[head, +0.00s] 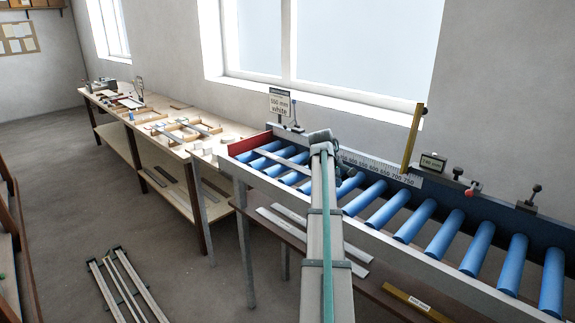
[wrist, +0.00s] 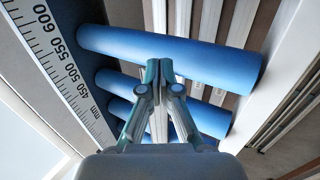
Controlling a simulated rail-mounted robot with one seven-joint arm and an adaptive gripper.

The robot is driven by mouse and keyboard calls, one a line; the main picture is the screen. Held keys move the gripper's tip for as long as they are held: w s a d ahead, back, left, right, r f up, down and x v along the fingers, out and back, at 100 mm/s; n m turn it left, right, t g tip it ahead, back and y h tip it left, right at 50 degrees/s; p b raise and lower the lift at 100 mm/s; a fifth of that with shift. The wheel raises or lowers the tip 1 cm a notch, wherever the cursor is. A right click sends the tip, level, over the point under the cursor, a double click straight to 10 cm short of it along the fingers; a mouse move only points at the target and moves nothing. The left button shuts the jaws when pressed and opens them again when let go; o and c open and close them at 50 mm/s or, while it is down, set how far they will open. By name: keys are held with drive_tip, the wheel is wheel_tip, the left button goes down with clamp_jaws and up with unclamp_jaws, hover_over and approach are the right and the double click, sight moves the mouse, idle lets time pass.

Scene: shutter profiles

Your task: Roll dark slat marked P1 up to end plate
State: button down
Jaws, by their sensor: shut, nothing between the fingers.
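A blue roller track (head: 376,204) runs along the wall, with a red end plate (head: 250,143) at its far left end. A grey slat (head: 283,155) lies over the rollers near that plate; I cannot read any P1 mark on it. My gripper (wrist: 160,66) is shut and empty, its teal fingertips together above the blue rollers (wrist: 172,52). In the head view my arm mostly hides the gripper. In the wrist view, pale and dark strips (wrist: 212,20) show below the rollers; no P1 mark is readable there.
A millimetre scale (wrist: 65,75) runs along the track's back edge. A sign reading 550 mm white (head: 280,103) stands behind the end plate. An upright yellow bar (head: 413,139) stands at the back. Loose slats lie on the shelf below (head: 280,225). A cluttered workbench (head: 172,128) adjoins at left.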

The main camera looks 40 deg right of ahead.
drive_tip(key=shift+f, duration=0.85)
idle(0.5)
drive_tip(key=w, duration=0.6)
drive_tip(key=shift+w+p, duration=0.3)
drive_tip(key=shift+p, duration=0.05)
idle(4.0)
idle(0.4)
drive_tip(key=shift+s, duration=0.8)
drive_tip(key=shift+p, duration=0.3)
wheel_tip(320, 180, up, 6)
drive_tip(key=p, duration=0.3)
drive_tip(key=shift+r+p, duration=0.25)
drive_tip(key=shift+p, duration=0.15)
